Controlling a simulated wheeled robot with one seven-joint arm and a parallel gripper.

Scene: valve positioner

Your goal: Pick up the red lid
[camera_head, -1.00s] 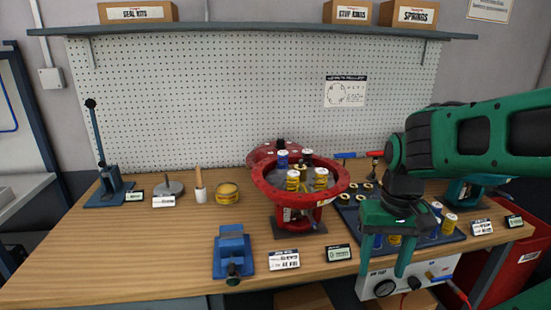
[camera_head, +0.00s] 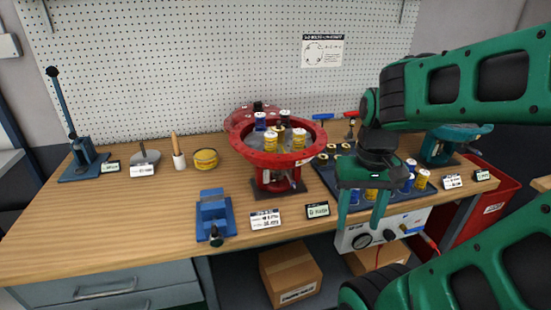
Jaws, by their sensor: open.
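A red round part that looks like the lid (camera_head: 237,122) sits behind the red bowl-shaped valve housing (camera_head: 268,158) on the workbench. Only its left and back edge shows; the housing hides the rest. The housing stands on a dark base and holds several yellow and blue cylinders with white tops. My green gripper (camera_head: 360,220) is open and empty, fingers pointing down. In the picture it is to the right of the housing, in front of the blue tray, and apart from the lid.
A blue tray (camera_head: 322,172) with cylinders and dark rings lies right of the housing. A blue vise (camera_head: 212,217) stands front left, a yellow tin (camera_head: 205,159) behind it. A white gauge box (camera_head: 400,229) hangs at the front edge.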

